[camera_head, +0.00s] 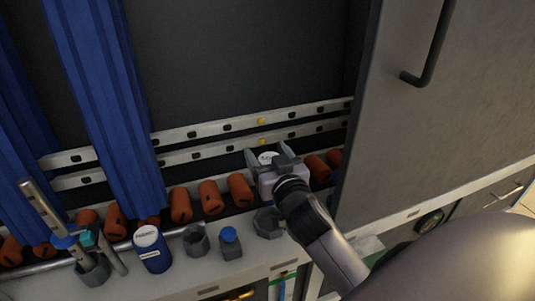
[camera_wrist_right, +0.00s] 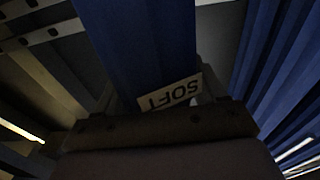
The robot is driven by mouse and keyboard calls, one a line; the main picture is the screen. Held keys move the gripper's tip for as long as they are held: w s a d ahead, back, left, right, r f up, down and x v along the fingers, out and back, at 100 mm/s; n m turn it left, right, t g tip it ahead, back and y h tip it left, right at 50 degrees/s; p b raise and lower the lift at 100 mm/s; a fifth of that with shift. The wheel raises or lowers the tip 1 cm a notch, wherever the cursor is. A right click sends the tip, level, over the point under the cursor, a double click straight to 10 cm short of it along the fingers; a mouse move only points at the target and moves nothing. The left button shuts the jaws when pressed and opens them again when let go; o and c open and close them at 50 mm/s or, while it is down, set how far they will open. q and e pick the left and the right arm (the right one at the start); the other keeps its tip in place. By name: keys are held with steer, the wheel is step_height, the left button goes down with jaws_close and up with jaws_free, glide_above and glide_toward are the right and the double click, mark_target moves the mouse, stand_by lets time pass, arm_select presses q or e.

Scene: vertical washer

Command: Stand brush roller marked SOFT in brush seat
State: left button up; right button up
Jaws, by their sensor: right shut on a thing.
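My right gripper (camera_head: 268,160) is shut on the brush roller marked SOFT. In the head view only the roller's white lettered top (camera_head: 267,157) shows between the fingers; the gripper hides its body. In the right wrist view the roller (camera_wrist_right: 135,45) is broad and blue, with a white SOFT label (camera_wrist_right: 170,95) upside down just beyond the gripper. A grey open cup (camera_head: 268,222) stands on the ledge just below the gripper, partly behind it. Another grey cup (camera_head: 196,240) is farther left. I cannot tell which is the brush seat. My left gripper is not in view.
A blue container with a white top (camera_head: 152,250) and a small blue-capped bottle (camera_head: 230,243) stand on the ledge. A grey holder (camera_head: 92,268) with upright rods is at left. Orange rollers (camera_head: 209,197) line the back; blue strips (camera_head: 105,110) hang at left. A grey panel (camera_head: 430,110) bounds the right.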

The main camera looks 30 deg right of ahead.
step_height(320, 180, down, 3)
steer(key=b, duration=0.2)
steer(key=shift+b, duration=0.35)
steer(key=shift+f, duration=0.3)
steer(key=shift+f+b, duration=0.25)
steer(key=shift+b, duration=0.15)
steer(key=shift+f, duration=0.25)
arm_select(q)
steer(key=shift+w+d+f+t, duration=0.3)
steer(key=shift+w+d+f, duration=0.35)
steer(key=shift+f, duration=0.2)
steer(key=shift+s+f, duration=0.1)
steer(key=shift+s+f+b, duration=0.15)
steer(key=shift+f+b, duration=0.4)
arm_select(e)
steer(key=shift+f, duration=0.5)
